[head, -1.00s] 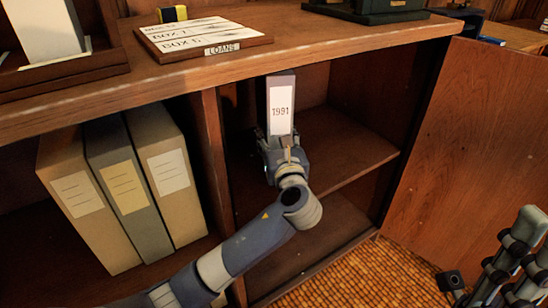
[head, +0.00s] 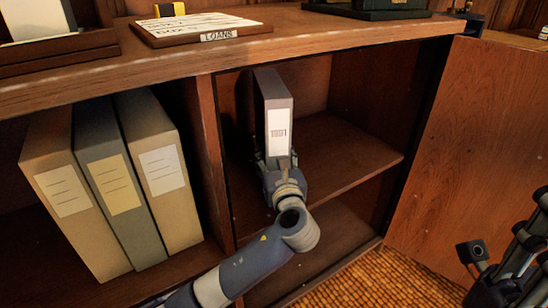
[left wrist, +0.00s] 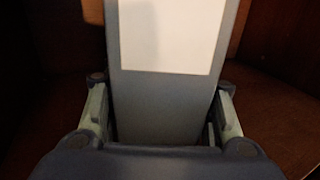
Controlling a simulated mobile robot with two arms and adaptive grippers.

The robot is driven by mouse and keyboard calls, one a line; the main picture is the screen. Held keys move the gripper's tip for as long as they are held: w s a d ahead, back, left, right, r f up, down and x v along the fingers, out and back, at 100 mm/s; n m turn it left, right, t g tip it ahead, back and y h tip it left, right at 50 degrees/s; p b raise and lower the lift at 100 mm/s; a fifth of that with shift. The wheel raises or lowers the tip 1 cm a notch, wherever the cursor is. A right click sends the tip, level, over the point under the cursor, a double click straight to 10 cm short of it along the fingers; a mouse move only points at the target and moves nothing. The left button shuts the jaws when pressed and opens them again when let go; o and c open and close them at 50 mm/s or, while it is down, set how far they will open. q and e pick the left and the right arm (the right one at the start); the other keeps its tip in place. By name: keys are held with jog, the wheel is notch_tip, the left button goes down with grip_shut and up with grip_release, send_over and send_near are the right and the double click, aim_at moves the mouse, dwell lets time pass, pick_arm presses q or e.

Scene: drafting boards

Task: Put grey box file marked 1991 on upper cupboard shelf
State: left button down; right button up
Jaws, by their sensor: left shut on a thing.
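The grey box file marked 1991 (head: 277,92) stands upright inside the open cupboard, over the upper shelf (head: 350,152). My left gripper (head: 277,162) is shut on the lower front of the file. In the left wrist view the file (left wrist: 165,105) sits between the two fingers of the left gripper (left wrist: 165,125). Whether the file's base touches the shelf is hidden by the gripper. Part of my right gripper (head: 500,258) shows at the lower right edge, away from the file; its jaws are unclear.
A divider (head: 212,150) stands left of the file. Beyond it are a grey file (head: 120,205) and tan files (head: 165,185). The open door (head: 460,150) is at the right. The shelf right of the file is clear. A LOANS board (head: 200,28) lies on top.

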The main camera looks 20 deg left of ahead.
pick_arm(q)
jog(key=shift+r, duration=0.15)
jog(key=c, duration=0.8)
grip_release()
jog(key=shift+o, duration=0.2)
